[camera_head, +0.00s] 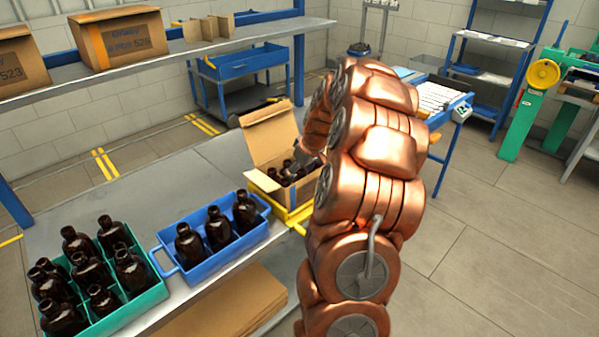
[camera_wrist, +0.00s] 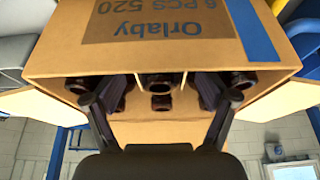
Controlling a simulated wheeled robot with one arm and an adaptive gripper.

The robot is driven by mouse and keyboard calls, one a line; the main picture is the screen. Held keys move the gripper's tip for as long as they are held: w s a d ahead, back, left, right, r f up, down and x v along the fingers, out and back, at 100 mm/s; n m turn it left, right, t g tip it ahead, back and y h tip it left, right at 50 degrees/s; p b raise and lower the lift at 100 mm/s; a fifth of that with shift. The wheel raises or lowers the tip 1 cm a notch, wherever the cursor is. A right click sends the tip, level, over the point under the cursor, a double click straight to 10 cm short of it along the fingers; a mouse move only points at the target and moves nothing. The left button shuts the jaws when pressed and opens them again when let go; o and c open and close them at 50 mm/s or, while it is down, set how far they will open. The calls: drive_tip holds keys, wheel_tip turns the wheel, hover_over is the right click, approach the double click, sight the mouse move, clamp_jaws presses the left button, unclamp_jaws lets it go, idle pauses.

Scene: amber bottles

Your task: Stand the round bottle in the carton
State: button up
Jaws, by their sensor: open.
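The open carton (camera_head: 266,189) stands on the bench in the head view, its tall flap raised at the back. Several dark amber bottles (camera_head: 290,174) stand inside. In the wrist view, the carton (camera_wrist: 55,52) fills the upper part, and bottle necks show in its compartments, one near the middle (camera_wrist: 159,82). My gripper (camera_wrist: 161,99) is open at the carton's opening, its two fingers spread apart with bottle tops visible between and beside them. I see no bottle held. In the head view my arm hides most of the gripper. I cannot tell which bottle is the round one.
A blue crate (camera_head: 228,262) with three amber bottles stands left of the carton. A green crate (camera_head: 136,314) with several bottles is further left. A yellow tray (camera_head: 297,214) lies under the carton. Closed cartons (camera_head: 118,38) sit on the shelf behind. Bare bench lies behind the crates.

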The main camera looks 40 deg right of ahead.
drive_tip(key=shift+r, duration=0.1)
drive_tip(key=v, duration=1.2)
idle(0.4)
drive_tip(key=s+a+n+g+y, duration=0.1)
drive_tip(key=s+a, duration=0.2)
drive_tip(key=a, duration=1)
drive_tip(key=s+a+g, duration=0.2)
drive_tip(key=a, duration=1.1)
drive_tip(key=s+a+f+g, duration=0.1)
drive_tip(key=s+a, duration=0.2)
drive_tip(key=s, duration=0.4)
drive_tip(key=s+a+f+g, duration=0.1)
drive_tip(key=s+a+f, duration=0.1)
drive_tip(key=s+a, duration=0.2)
drive_tip(key=s+a+f+g+h, duration=0.1)
drive_tip(key=s+a, duration=0.3)
drive_tip(key=s, duration=0.6)
drive_tip(key=shift+s+a+f+m, duration=0.2)
drive_tip(key=shift+s+f+m, duration=0.1)
drive_tip(key=shift+f+m, duration=0.15)
